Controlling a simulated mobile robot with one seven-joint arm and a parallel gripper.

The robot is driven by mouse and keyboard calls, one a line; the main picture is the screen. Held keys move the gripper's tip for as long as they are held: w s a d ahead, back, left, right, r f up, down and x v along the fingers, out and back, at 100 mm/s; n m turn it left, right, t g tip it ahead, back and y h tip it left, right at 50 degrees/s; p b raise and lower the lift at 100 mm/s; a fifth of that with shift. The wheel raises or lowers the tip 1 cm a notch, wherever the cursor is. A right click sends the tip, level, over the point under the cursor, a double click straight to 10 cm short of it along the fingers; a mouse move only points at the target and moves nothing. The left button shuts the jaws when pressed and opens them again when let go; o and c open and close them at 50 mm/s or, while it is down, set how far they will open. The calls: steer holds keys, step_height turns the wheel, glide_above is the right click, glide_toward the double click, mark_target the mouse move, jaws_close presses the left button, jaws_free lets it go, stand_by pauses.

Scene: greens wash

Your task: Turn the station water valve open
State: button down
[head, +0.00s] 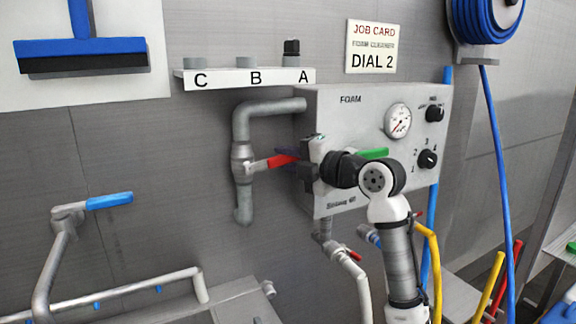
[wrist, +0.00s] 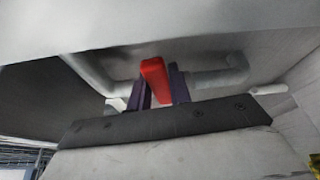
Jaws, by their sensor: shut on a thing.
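The red lever (head: 281,160) sticks out to the right from a grey valve body (head: 243,165) on the bent pipe left of the foam panel. The lever lies nearly level, across the upright pipe run. My gripper (head: 288,162) has its purple fingers around the lever's outer end. In the wrist view the red lever (wrist: 155,80) sits between the two purple fingers of my gripper (wrist: 159,88), which are shut on it. The lever's tip is partly hidden by my gripper in the head view.
The grey foam panel (head: 335,110) with a gauge (head: 398,120) and knobs stands close to my gripper. A green lever (head: 372,153) is behind my arm. A blue-handled tap (head: 109,201) is at left. A shelf (head: 250,77) marked C, B, A is above.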

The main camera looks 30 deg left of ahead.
mark_target(265, 160)
steer(key=r+n, duration=0.1)
steer(key=r+n+h, duration=0.1)
steer(key=n, duration=0.1)
steer(key=shift+s+a+r, duration=0.2)
steer(key=shift+s+r, duration=0.1)
steer(key=shift+s, duration=0.05)
steer(key=shift+s+a+r+n+t+h, duration=0.15)
steer(key=shift+s+r+n+t+h, duration=0.15)
steer(key=shift+r+n, duration=0.2)
steer(key=shift+s+a+r+n+t+h, duration=0.1)
steer(key=shift+s+r+n+t+h, duration=0.1)
steer(key=shift+r+n+h, duration=0.25)
steer(key=s+r+n, duration=0.1)
steer(key=a+n+t+h+p, duration=0.1)
steer(key=n, duration=0.1)
steer(key=shift+s+r, duration=0.35)
steer(key=shift+s+a+r+n+t+h+p, duration=0.15)
steer(key=shift+s+a+n+t+h+p, duration=0.2)
steer(key=shift+s+n+h+p, duration=0.15)
steer(key=c, duration=1.3)
jaws_free()
steer(key=shift+d, duration=0.1)
